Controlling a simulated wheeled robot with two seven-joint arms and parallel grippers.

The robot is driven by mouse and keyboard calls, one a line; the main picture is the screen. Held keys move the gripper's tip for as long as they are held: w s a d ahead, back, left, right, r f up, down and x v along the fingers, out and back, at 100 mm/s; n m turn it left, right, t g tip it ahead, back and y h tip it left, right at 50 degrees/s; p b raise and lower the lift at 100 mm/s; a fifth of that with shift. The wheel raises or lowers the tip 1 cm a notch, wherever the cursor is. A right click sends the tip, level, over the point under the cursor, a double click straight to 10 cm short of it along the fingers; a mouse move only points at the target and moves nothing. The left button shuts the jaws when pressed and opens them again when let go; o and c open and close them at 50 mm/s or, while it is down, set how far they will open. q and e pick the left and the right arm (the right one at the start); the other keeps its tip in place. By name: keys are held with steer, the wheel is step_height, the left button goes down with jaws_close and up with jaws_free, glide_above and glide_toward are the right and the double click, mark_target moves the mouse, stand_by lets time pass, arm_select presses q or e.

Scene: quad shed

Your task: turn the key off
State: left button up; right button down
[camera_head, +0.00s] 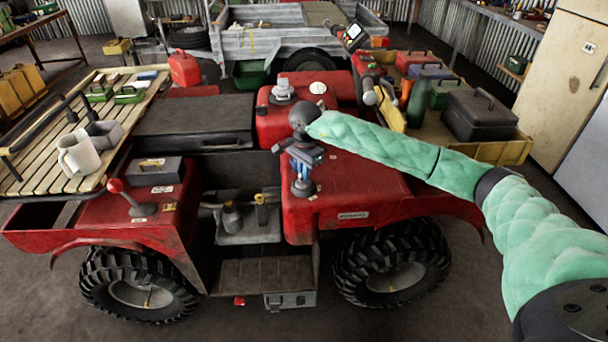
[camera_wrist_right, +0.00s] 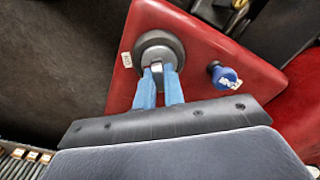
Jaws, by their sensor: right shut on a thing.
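The key (camera_wrist_right: 157,68) shows in the right wrist view as a small pale metal piece between my fingertips. It sits at a round dark grey switch housing (camera_wrist_right: 160,45) on the red bodywork. My right gripper (camera_wrist_right: 159,76) is shut on the key with its two blue fingers. In the head view my right gripper (camera_head: 302,160) is over the red panel in the middle of the quad (camera_head: 355,190), and it hides the key. I cannot tell which position the key is turned to. My left gripper is not in view.
A blue knob (camera_wrist_right: 224,76) stands close to the right of the switch. A lever with a red ball (camera_head: 116,186) rises from the left fender. A slatted rack (camera_head: 40,178) with a mug (camera_head: 80,155) is at left. A loaded rack (camera_head: 519,151) is at right.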

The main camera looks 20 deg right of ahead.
steer(key=shift+f+n+b, duration=0.1)
steer(key=shift+n+b, duration=1.3)
steer(key=shift+b, duration=0.05)
steer(key=shift+n+b, duration=1.8)
steer(key=shift+b, duration=0.05)
steer(key=shift+n+b, duration=0.7)
steer(key=shift+n, duration=0.1)
